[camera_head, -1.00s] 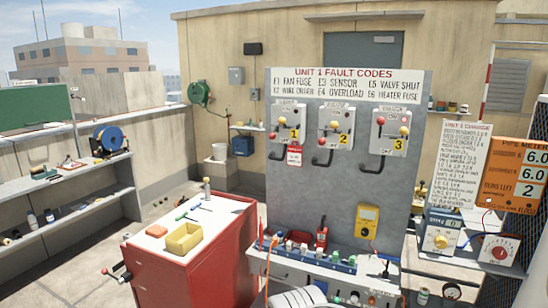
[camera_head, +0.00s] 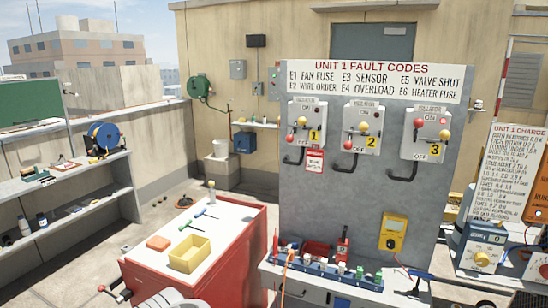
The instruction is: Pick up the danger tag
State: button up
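The danger tag (camera_head: 314,160) is a small red and white card with a red header. It hangs on the grey panel (camera_head: 345,215) just below the switch box numbered 1 (camera_head: 307,125), beside that box's black lever. Its small print is too small to read. My gripper is not in view, so I cannot see where it is relative to the tag or whether it is open. Only a pale rounded part, probably of my own arm, shows at the bottom edge.
Switch boxes 2 (camera_head: 361,130) and 3 (camera_head: 425,134) have protruding levers. A red cabinet (camera_head: 235,250) with a yellow bin (camera_head: 189,254) stands left. Shelves (camera_head: 70,175) line the far left.

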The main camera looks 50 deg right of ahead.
aim_at(314, 158)
jog(key=z, duration=0.25)
jog(key=i, duration=0.95)
jog(key=z, duration=0.55)
